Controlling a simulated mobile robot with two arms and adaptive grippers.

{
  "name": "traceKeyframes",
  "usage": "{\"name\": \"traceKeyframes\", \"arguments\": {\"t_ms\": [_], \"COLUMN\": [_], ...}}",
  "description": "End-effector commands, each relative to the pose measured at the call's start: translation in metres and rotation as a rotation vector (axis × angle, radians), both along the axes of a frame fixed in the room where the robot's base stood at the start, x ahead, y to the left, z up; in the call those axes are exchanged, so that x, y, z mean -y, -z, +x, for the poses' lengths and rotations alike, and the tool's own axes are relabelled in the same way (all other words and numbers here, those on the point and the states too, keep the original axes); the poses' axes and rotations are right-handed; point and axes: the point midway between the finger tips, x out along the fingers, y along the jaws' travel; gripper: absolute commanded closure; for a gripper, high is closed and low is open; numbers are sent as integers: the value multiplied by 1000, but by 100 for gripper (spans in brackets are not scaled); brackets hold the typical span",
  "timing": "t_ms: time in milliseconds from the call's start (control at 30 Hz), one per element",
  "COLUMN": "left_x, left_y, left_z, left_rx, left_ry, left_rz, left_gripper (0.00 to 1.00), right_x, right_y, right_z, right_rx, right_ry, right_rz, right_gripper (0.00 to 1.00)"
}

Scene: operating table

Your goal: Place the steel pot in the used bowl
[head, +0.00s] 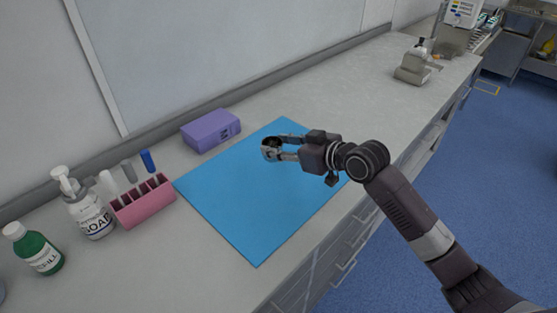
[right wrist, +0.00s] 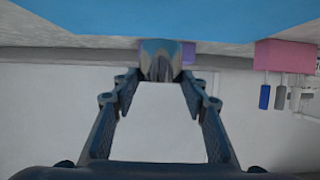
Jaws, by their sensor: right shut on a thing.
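The steel pot (head: 269,150) is a small shiny round cup. My right gripper (head: 284,147) is shut on it and holds it over the blue mat (head: 240,208); its exact height above the mat is hard to tell. In the right wrist view the pot (right wrist: 160,62) sits between the two fingertips (right wrist: 160,78). No used bowl can be clearly made out; only a sliver of a grey-blue thing (head: 1,292) shows at the left edge of the head view. My left gripper is not in view.
A purple box (head: 210,130) stands behind the mat. A pink rack (head: 143,203) with upright items, a soap bottle (head: 90,214) and a green bottle (head: 38,250) stand at the left. A grey device (head: 412,68) stands far right. The counter between is clear.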

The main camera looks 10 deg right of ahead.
Motion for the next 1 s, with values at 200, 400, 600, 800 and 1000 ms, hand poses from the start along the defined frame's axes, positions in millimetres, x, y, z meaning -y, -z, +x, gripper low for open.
{"name": "traceKeyframes", "arguments": {"t_ms": [200, 400, 600, 800, 1000], "left_x": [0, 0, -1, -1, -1], "left_y": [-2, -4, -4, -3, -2], "left_z": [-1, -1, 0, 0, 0], "left_rx": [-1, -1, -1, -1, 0], "left_ry": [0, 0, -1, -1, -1], "left_rz": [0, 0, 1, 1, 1], "left_gripper": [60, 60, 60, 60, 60], "right_x": [0, 0, 0, 0, 0], "right_y": [20, 50, 59, 59, 61], "right_z": [0, 0, 0, 0, 0], "right_rx": [0, -2, 2, 2, 1], "right_ry": [0, 0, 0, 0, 0], "right_rz": [1, 1, 0, 0, 0], "right_gripper": [80, 80, 80, 80, 48]}}
